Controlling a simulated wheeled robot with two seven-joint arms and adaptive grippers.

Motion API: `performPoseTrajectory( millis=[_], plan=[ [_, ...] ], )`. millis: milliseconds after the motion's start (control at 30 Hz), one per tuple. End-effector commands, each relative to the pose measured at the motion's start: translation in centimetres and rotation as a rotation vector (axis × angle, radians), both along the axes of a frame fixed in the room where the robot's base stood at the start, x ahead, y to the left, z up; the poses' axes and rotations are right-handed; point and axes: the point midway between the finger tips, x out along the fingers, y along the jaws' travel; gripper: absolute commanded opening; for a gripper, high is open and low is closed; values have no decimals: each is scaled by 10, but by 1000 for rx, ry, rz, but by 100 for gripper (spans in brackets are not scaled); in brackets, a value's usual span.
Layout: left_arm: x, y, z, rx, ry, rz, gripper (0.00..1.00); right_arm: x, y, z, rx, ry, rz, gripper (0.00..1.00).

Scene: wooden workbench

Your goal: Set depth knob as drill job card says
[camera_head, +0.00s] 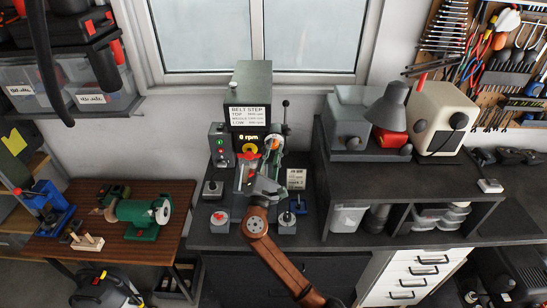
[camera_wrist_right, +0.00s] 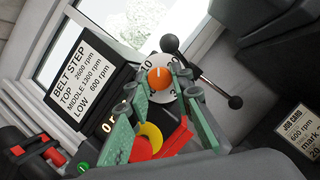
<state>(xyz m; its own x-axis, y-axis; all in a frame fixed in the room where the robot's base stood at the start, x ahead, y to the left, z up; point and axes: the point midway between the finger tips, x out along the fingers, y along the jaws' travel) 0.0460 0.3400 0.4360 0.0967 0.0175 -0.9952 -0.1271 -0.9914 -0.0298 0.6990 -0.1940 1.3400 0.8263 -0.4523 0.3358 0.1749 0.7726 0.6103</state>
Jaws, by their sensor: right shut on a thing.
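The depth knob (camera_wrist_right: 159,79) is orange with a white pointer line, on a pale dial (camera_wrist_right: 147,66) at the drill press's side. A "10" shows at the dial's upper left in the right wrist view; other marks are partly hidden. My right gripper (camera_wrist_right: 158,84) has its green fingers on both sides of the knob and is shut on it. The right gripper also shows at the drill in the head view (camera_head: 272,154). The job card (camera_wrist_right: 298,136) reads 600 rpm, with its lower lines cut off; it stands right of the drill in the head view (camera_head: 296,178). My left gripper is not in view.
The drill press (camera_head: 251,82) bears a belt step sign (camera_head: 250,115) and a display reading 0 rpm (camera_head: 247,149). A black-knobbed lever (camera_wrist_right: 203,73) is close beside the dial. A grey control box with buttons (camera_head: 221,144) stands left of the drill.

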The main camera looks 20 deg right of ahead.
Motion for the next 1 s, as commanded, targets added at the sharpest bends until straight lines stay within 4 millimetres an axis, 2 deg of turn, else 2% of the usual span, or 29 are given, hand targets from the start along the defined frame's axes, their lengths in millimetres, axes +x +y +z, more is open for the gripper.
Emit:
performPoseTrajectory(
  millis=[33,333,700,1000],
  plan=[
    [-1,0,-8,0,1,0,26,0,1,-2,49,-15,0,0],
    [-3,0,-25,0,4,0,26,1,2,0,316,-90,0,0],
    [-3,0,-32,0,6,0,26,1,2,3,561,-162,-1,0],
    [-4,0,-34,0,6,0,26,1,2,4,650,-188,-2,0]
  ],
)
